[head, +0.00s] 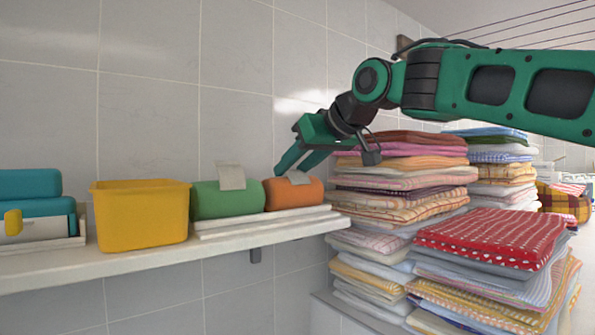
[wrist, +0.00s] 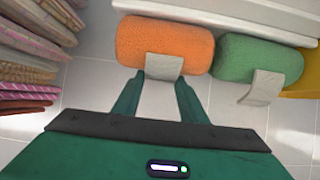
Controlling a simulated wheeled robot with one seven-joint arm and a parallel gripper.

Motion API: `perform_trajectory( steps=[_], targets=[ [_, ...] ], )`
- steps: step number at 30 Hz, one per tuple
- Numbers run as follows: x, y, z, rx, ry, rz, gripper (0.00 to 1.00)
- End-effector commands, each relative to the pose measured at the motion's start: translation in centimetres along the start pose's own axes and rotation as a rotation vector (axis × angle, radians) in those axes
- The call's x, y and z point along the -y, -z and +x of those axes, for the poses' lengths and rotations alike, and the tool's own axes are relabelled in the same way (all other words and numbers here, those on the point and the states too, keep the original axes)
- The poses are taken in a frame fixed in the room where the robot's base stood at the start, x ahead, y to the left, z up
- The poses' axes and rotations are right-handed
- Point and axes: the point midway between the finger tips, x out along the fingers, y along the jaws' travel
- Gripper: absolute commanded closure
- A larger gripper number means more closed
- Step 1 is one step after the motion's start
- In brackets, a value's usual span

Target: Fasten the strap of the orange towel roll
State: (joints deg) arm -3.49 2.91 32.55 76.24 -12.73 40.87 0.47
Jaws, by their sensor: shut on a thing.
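The orange towel roll (head: 290,194) lies on white boards at the right end of the shelf. It also shows in the wrist view (wrist: 160,38). Its pale strap (wrist: 163,66) lies against the side of the roll facing my gripper, with its end between the fingertips. I cannot tell whether the strap is fastened. My gripper (head: 287,168) reaches down from the upper right to the roll. In the wrist view the fingers of my gripper (wrist: 161,80) stand on either side of the strap end, shut on it.
A green towel roll (head: 225,199) with a pale strap (head: 231,177) lies beside the orange one. A yellow bin (head: 140,215) and teal towels (head: 40,207) stand farther left on the shelf (head: 150,260). Tall stacks of folded cloth (head: 400,175) rise close on the right. A tiled wall is behind.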

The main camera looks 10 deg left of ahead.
Motion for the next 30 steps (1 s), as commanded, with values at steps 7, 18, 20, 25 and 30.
perform_trajectory(
  steps=[7,18,20,25,30],
  targets=[
    [0.1,0.0,0.0,0.0,0.001,0.0,0.47],
    [0.0,0.0,-0.3,-0.002,-0.001,-0.001,0.42],
    [0.0,0.1,-0.7,-0.002,-0.002,-0.001,0.42],
    [-0.1,0.0,-3.3,-0.002,-0.005,-0.001,0.42],
    [-0.1,0.1,-6.5,-0.003,-0.003,-0.002,0.42]
  ],
)
